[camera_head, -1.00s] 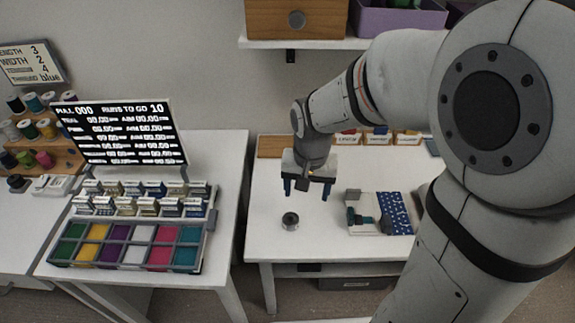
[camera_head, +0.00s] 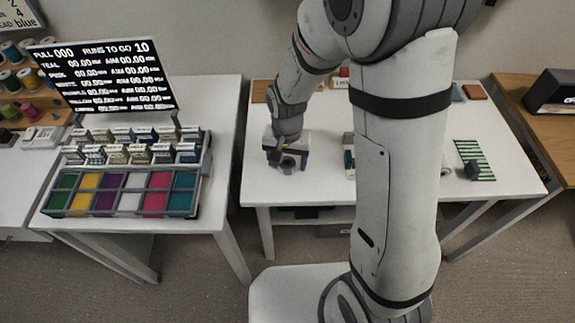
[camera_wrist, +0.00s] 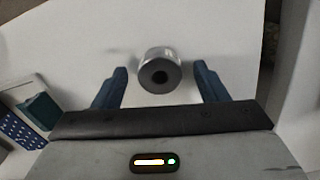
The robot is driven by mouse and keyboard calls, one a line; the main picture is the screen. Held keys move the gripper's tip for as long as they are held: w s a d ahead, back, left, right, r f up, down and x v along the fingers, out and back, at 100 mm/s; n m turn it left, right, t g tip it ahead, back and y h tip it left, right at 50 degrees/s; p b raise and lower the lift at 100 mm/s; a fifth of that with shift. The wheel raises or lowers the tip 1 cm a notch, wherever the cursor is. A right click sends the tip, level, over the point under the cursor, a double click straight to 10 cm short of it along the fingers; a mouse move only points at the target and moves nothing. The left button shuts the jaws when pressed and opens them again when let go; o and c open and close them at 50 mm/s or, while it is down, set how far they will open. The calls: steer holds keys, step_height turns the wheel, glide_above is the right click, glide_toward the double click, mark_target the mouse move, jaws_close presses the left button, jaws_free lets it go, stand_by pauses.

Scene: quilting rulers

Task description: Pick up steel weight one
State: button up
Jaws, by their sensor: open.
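My gripper is open and holds nothing. I cannot read a number on the weight.
The white table (camera_head: 310,186) is clear in front of the weight. Blue patterned fabric (camera_wrist: 20,130) lies to one side. A green-striped cloth (camera_head: 478,160) with a dark object is at right. A side table holds a tray of coloured compartments (camera_head: 122,214) and a score screen (camera_head: 105,77).

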steer(key=c, duration=1.3)
